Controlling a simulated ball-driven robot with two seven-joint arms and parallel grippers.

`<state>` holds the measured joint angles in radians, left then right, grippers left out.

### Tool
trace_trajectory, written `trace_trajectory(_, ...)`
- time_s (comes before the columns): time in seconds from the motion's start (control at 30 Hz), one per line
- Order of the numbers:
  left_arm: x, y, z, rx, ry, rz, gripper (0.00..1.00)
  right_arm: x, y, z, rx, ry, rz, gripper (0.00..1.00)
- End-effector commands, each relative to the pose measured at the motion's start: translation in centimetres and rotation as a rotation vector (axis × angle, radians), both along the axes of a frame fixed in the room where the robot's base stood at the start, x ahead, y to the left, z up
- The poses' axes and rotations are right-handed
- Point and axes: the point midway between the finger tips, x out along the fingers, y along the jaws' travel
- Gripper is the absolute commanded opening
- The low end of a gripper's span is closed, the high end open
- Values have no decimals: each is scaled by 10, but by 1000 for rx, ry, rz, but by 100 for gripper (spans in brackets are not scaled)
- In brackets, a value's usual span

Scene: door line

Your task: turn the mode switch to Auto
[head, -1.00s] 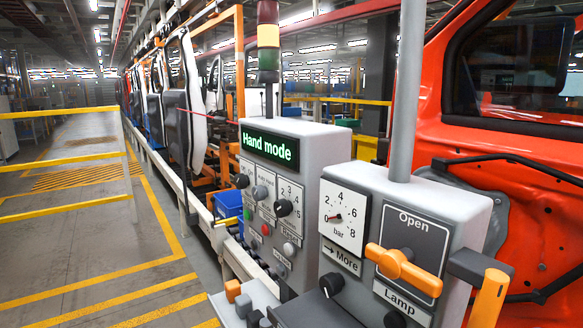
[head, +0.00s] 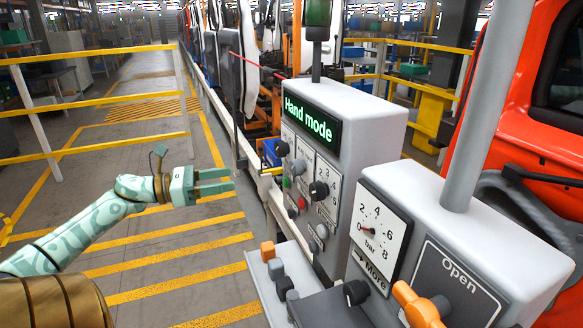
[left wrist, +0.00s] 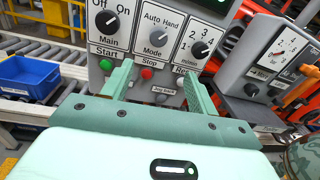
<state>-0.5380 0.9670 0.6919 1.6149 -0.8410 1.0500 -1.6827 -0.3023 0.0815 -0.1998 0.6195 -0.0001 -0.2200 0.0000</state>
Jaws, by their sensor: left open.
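The mode switch is a grey knob (left wrist: 157,39) under the words Auto and Hand, with Mode printed below it, in the left wrist view. Its pointer looks tilted toward Hand. In the head view the grey knob (head: 298,166) sits on the front of the grey control box (head: 362,112), whose green display (head: 310,123) reads Hand mode. My left gripper (head: 233,180) is open and empty, left of the box and apart from it. In the left wrist view its fingers (left wrist: 158,73) stand below the mode knob, on either side.
The black Main knob (left wrist: 112,20) and a black numbered knob (left wrist: 199,49) flank the switch. Green Start (left wrist: 105,65) and red Stop (left wrist: 147,73) buttons sit below. A gauge box (head: 378,228) with an orange handle (head: 416,304) stands nearer right. The aisle floor left is clear.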

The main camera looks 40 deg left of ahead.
Motion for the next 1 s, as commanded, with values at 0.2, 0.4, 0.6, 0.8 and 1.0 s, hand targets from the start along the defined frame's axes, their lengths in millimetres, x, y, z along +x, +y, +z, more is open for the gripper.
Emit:
trace_trajectory(0.2,38,-24,5,0,-5,-2,59,-2,0,7,0,3,0,0)
trace_trajectory(0.4,80,-49,5,-2,-6,1,59,5,1,14,2,-8,0,0)
trace_trajectory(0.6,111,-69,5,-2,-3,2,59,4,3,20,4,-7,-1,0)
trace_trajectory(0.8,128,-79,3,-3,-1,3,59,4,3,25,4,-7,-1,0)
trace_trajectory(1.0,132,-82,2,-3,1,3,59,4,3,26,4,-7,-1,0)
